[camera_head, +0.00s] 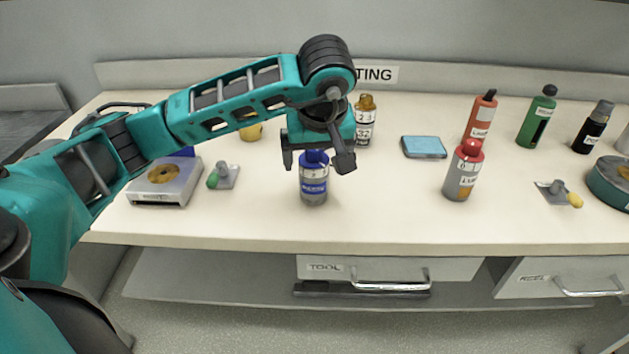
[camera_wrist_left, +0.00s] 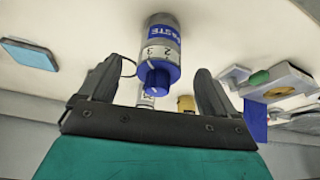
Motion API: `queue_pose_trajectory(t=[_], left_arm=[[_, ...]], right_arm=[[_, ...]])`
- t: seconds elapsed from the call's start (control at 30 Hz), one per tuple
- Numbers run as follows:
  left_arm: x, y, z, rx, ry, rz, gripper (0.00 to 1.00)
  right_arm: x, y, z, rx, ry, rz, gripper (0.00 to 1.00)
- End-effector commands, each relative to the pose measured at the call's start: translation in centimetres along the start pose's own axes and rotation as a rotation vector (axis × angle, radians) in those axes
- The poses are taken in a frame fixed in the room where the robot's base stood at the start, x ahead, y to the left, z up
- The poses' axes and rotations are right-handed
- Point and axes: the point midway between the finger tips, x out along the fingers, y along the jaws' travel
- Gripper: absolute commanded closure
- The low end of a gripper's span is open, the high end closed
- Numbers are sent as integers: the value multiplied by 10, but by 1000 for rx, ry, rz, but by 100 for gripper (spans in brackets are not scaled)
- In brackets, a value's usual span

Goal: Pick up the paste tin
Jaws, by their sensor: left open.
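The paste tin (camera_head: 314,188) is a grey cylinder with a blue label and a blue cap. It stands upright near the front middle of the bench. In the left wrist view the tin (camera_wrist_left: 161,52) shows its cap towards the camera and "PASTE" on its label. My left gripper (camera_head: 317,160) is open above the tin, with a finger on each side of the cap in the picture. In the left wrist view the open fingers (camera_wrist_left: 160,75) flank the cap, with gaps on both sides. My right gripper is not in view.
A similar red-capped tin (camera_head: 463,174) stands to the right. Bench between the two tins is clear.

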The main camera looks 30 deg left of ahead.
Motion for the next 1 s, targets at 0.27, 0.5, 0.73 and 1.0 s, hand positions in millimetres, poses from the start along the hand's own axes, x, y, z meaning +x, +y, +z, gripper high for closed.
queue_pose_trajectory(t=[0.27, 0.5, 0.73, 1.0], left_arm=[[28, -1, -1, -2, -3, -3, 9], [56, -1, -2, -2, -1, 0, 9], [58, -1, -3, -1, 0, 1, 9], [58, -1, -3, -1, 0, 1, 32]], right_arm=[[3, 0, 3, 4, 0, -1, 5], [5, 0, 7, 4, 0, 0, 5], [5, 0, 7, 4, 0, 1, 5], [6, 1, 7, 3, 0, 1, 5]])
